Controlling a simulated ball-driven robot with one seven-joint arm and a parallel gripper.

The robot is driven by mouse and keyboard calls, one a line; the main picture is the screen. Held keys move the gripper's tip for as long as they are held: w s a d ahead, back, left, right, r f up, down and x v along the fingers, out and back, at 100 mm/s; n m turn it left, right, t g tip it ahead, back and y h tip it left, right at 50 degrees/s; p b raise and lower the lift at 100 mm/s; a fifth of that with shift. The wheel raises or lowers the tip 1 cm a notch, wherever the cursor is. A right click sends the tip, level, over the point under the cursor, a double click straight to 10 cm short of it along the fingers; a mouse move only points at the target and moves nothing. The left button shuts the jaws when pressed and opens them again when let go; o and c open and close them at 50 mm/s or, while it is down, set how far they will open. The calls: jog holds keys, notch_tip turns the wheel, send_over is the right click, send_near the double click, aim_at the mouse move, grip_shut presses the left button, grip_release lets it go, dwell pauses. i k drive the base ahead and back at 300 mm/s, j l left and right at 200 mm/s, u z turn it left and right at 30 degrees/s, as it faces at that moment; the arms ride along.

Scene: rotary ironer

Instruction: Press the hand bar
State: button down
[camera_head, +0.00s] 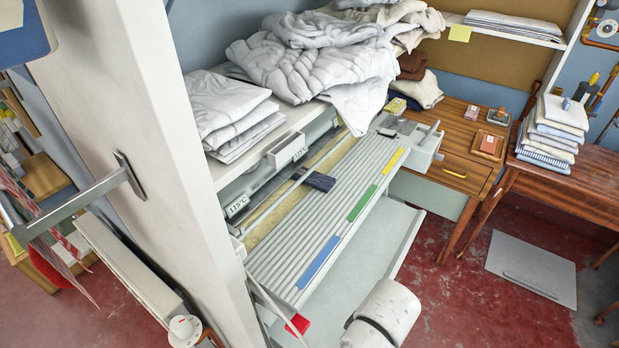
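The rotary ironer (321,218) stands in the middle of the view, with a ribbed pale feed board marked by blue, green and yellow strips. A thin pale bar (292,198) runs lengthwise behind the board, in front of a yellowish padded strip; it may be the hand bar, but I cannot tell for sure. A small dark cloth (317,180) lies at the back of the board. A lever with a red end (298,324) sticks out at the near left corner. White rounded parts of my arm show at the bottom centre. My gripper is not in view.
A white upright panel (150,150) stands close on the left. Crumpled white linen (320,60) and folded sheets (230,115) lie on top of the ironer. A wooden desk (460,140) and stacked towels (555,130) are at the right.

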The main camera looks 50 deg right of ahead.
aim_at(430, 132)
jog(key=z, duration=1.7)
jog(key=i+z, duration=0.5)
jog(key=i, duration=0.5)
jog(key=j, duration=0.05)
